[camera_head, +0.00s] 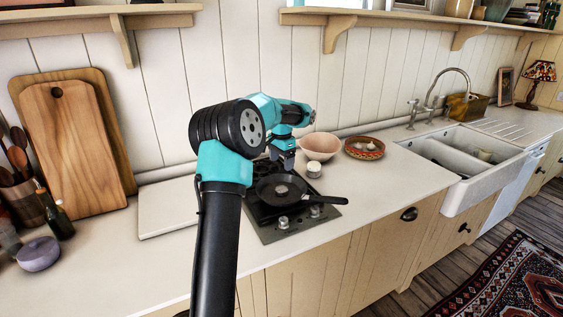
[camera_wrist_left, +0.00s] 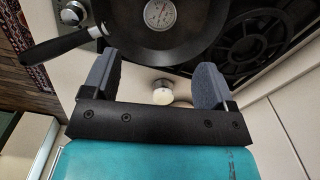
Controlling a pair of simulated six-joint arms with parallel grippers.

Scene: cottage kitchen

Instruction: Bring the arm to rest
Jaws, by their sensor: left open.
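My left gripper (camera_head: 285,163) is over the back of the hob, behind the black pan (camera_head: 270,187). In the left wrist view its two grey fingers stand wide apart, and the gripper (camera_wrist_left: 158,65) is open with nothing held between them. The pan (camera_wrist_left: 195,35) lies beyond the fingertips there, with a round dial thermometer (camera_wrist_left: 160,14) in it. A small pale round jar (camera_head: 313,169) stands right of the gripper. A small pale round thing, likely this jar, shows between the fingers in the wrist view (camera_wrist_left: 163,95). My right gripper is not in view.
A pink bowl (camera_head: 320,146) and a patterned bowl (camera_head: 364,148) stand right of the gripper. The pan handle (camera_head: 322,199) points right. Cutting boards (camera_head: 72,150) lean on the wall at left. The counter (camera_head: 400,175) before the sink (camera_head: 485,178) is clear.

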